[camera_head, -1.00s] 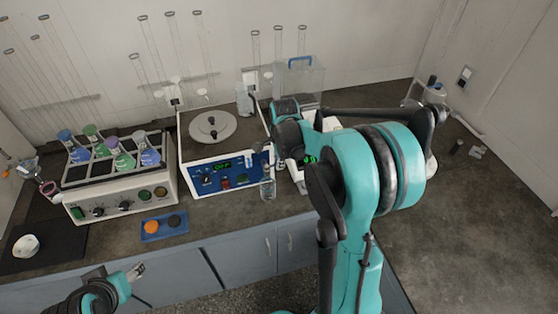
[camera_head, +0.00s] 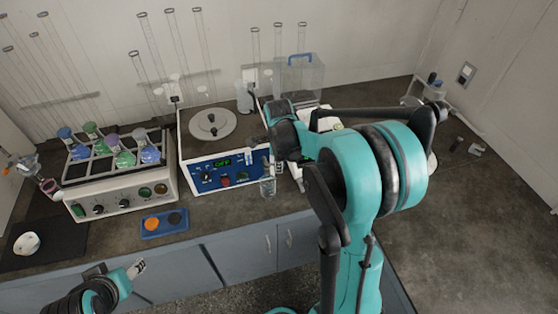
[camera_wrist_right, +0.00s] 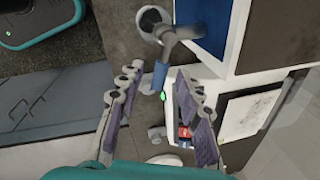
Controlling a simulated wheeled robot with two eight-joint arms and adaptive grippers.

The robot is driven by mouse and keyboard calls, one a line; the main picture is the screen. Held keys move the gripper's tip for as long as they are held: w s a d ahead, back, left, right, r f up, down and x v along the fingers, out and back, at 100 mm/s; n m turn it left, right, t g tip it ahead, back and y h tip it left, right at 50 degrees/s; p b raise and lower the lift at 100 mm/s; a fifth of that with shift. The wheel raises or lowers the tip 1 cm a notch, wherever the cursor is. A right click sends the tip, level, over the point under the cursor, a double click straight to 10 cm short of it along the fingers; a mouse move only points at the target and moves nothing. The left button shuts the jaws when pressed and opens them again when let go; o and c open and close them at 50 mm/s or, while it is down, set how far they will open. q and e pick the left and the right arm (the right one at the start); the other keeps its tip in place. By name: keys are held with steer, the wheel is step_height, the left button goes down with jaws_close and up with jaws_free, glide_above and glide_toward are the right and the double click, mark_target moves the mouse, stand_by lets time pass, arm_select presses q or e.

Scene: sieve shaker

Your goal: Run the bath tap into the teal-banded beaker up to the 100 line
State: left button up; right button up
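A clear glass beaker (camera_head: 268,186) stands at the front right of the water bath (camera_head: 222,176), below the tap; I cannot make out its band or water level. In the right wrist view the beaker's round mouth (camera_wrist_right: 155,20) lies beyond the fingers, with the grey tap (camera_wrist_right: 181,35) over it. The tap's blue lever (camera_wrist_right: 160,74) lies roughly between my fingers in that picture, without visible contact. My right gripper (camera_wrist_right: 155,82) is open and empty; in the head view its arm hides much of it. My left gripper (camera_head: 138,267) is low at left, away from the bench objects.
A rack unit with several coloured flasks (camera_head: 118,158) stands left of the bath. A blue tray with orange and dark discs (camera_head: 163,223) lies in front. A white device (camera_wrist_right: 182,105) stands close to the right gripper. The bench at far right is mostly clear.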

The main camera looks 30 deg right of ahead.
step_height(320, 180, up, 12)
steer(key=s+a, duration=0.1)
steer(key=s, duration=0.1)
stand_by(0.4)
steer(key=shift+a+f, duration=0.1)
steer(key=shift+f, duration=0.05)
stand_by(0.9)
steer(key=f+y, duration=0.1)
steer(key=f, duration=0.3)
steer(key=w+d+f+t+y, duration=0.1)
steer(key=f, duration=0.2)
steer(key=d+f+t+y+b, duration=0.1)
steer(key=f, duration=0.3)
steer(key=shift+w+d+f+n+y, duration=0.2)
steer(key=shift+f+n+y, duration=0.1)
steer(key=shift+f+y, duration=0.1)
arm_select(q)
steer(key=shift+s+a+f, duration=0.2)
steer(key=shift+s+f, duration=0.4)
steer(key=shift+s, duration=0.05)
arm_select(e)
jaws_close()
